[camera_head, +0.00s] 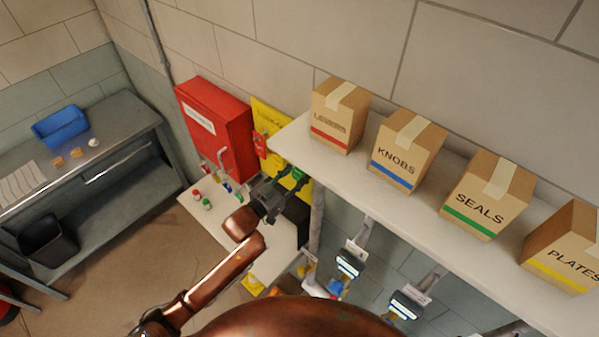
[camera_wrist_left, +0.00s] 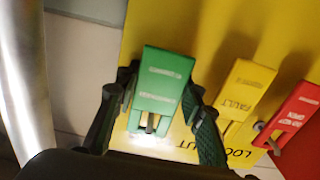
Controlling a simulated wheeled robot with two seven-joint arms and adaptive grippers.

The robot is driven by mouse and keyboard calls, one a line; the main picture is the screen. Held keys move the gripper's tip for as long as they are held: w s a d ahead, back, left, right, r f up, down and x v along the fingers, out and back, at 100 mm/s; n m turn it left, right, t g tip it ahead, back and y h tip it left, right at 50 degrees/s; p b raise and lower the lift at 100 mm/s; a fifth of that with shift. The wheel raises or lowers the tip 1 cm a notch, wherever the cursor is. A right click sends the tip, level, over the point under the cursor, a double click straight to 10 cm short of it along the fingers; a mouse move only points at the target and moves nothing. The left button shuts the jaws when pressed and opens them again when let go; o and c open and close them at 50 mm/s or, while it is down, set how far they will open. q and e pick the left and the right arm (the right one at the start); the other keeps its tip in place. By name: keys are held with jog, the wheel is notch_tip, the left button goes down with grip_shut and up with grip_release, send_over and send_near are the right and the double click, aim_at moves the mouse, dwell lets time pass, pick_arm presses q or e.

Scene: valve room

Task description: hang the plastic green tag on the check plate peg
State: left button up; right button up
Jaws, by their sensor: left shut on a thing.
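The green tag (camera_wrist_left: 163,80) is between the two fingers of my left gripper (camera_wrist_left: 160,92) in the left wrist view, and the gripper is shut on it. The tag is in front of the yellow lockout board (camera_wrist_left: 205,30); I cannot tell whether it still touches a hook there. A slot shows at its lower end. In the head view my left gripper (camera_head: 283,192) is at the board's lower part, below the shelf edge, with the green tag (camera_head: 298,173) at its tip. I cannot make out the check plate peg. My right gripper is not in view.
A yellow tag (camera_wrist_left: 245,88) and a red tag (camera_wrist_left: 293,117) hang right of the green one. A metal pipe (camera_wrist_left: 22,75) stands at left. The shelf (camera_head: 345,180) with several cartons juts out near my gripper. A red cabinet (camera_head: 215,128) is beside the board.

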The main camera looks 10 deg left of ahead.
aim_at(297, 174)
pick_arm(q)
jog(key=shift+s, duration=0.1)
jog(key=shift+p+v, duration=1.35)
jog(key=shift+v, duration=1.9)
jog(key=shift+s+a, duration=0.3)
jog(key=shift+s, duration=0.05)
